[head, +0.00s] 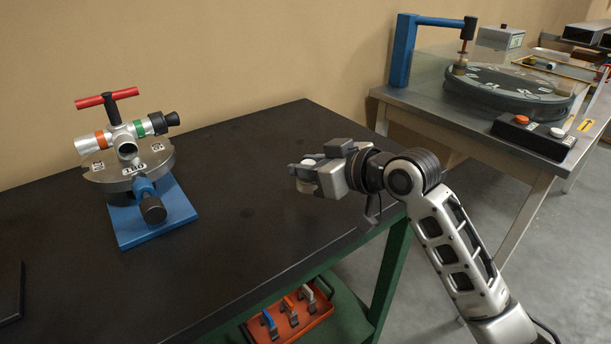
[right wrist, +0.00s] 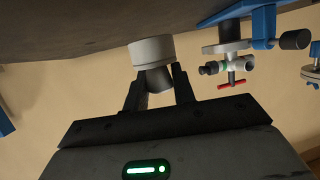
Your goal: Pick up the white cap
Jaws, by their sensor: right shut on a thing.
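The white cap (right wrist: 152,48) shows in the right wrist view as a wide pale disc with a narrower grey part below it. My right gripper (right wrist: 158,82) is shut on that narrower part, with one dark finger on each side. In the head view the right gripper (head: 304,174) is over the right part of the black table, and a small pale bit of the cap (head: 311,162) shows between the fingers; the rest is hidden. I cannot tell whether the cap touches the table. My left gripper is not in view.
A valve fixture with a red handle (head: 107,98) and blue base (head: 131,231) stands on the black table (head: 240,215) at left. The table's middle is clear. An orange tray (head: 318,315) sits on the lower shelf. A metal bench (head: 440,112) with a round grey fixture (head: 510,94) stands at back right.

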